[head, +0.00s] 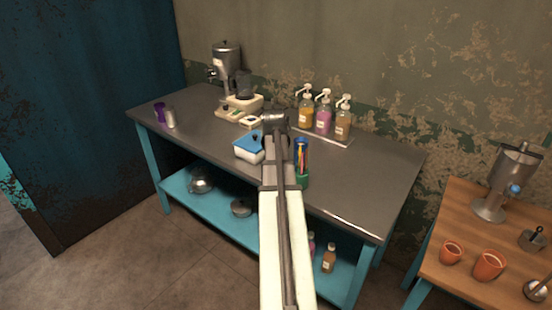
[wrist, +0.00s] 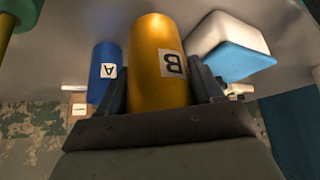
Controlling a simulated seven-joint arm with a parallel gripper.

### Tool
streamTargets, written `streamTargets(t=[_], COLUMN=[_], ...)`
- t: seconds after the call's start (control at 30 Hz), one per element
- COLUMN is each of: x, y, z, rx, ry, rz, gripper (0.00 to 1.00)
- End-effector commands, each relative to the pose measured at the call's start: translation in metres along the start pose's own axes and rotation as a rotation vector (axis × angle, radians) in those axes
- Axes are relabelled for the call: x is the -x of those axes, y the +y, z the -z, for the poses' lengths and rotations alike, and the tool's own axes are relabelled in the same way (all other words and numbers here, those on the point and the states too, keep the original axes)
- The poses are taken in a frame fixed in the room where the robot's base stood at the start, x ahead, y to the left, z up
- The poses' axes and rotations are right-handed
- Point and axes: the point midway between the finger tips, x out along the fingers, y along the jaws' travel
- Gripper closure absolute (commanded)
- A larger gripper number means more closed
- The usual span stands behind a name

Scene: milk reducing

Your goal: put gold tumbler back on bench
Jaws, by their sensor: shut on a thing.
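In the wrist view, my gripper (wrist: 159,82) is shut on the gold tumbler (wrist: 150,40), one finger on each side. The tumbler carries a white label with a B, which appears upside down. A blue tumbler (wrist: 104,58) labelled A stands beside it, apart from it. The grey metal bench (head: 370,170) runs across the head view, and its top also shows in the wrist view (wrist: 85,18). In the head view my arm hides the gold tumbler and the fingertips. I cannot tell whether the tumbler's base touches the bench.
Pump bottles (head: 323,117) stand behind. Purple (head: 159,112) and silver (head: 170,118) cups stand far left, with free bench between.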

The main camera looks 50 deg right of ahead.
Motion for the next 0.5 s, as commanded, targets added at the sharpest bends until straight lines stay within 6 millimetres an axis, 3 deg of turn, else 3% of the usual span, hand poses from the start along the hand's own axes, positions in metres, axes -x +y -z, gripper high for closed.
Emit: streamTargets(t=[0.5], x=[-0.035], y=[0.0], z=[-0.023], rx=[0.0], ry=[0.001], rz=[-0.001], gripper=[0.79])
